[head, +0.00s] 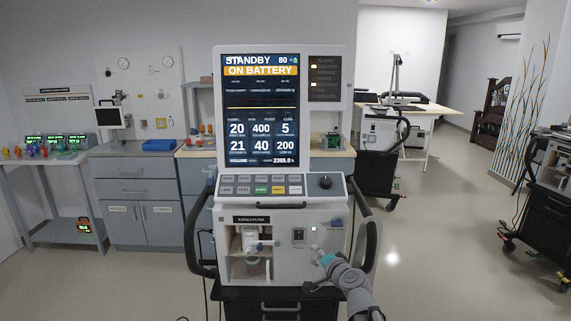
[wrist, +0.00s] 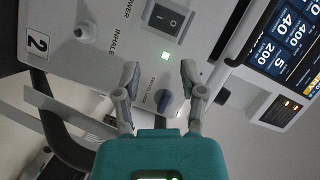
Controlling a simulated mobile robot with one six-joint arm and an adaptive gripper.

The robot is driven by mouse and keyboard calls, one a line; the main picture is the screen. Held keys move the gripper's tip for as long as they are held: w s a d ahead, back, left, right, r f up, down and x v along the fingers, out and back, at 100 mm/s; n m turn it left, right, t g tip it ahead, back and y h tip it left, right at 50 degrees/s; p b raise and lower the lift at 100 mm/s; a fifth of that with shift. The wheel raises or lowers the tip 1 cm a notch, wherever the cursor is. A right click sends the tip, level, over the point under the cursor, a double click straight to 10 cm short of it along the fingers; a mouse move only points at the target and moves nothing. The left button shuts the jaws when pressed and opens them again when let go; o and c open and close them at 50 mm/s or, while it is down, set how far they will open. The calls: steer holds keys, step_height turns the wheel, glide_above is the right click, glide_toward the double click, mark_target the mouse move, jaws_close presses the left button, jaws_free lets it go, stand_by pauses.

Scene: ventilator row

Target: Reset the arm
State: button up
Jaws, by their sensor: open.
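My gripper (wrist: 160,76) is open in the wrist view, its two grey fingers spread in front of the ventilator's front panel. A small blue knob (wrist: 164,98) shows between the fingers, and I see no contact with it. A green light (wrist: 167,56) and a black power switch (wrist: 165,18) lie beyond the fingertips.
The ventilator's screen (head: 261,110) reads "STANDBY" and "ON BATTERY". Dark curved handles (head: 199,235) flank its body. An inhale port (wrist: 86,33) projects from the panel. Grey cabinets (head: 135,190) stand behind at left; another cart (head: 545,190) stands at right. Open floor (head: 450,240) lies between.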

steer(key=s+f+n+g+h, duration=0.1)
steer(key=s+f+n+g, duration=0.6)
steer(key=s+f+g, duration=0.3)
steer(key=s+d+f+n+g+h, duration=0.2)
steer(key=s+d+f+g+h, duration=0.3)
steer(key=s+d, duration=0.3)
step_height(320, 180, up, 20)
steer(key=s+a+p, duration=0.1)
steer(key=p, duration=1.9)
steer(key=shift+a, duration=0.25)
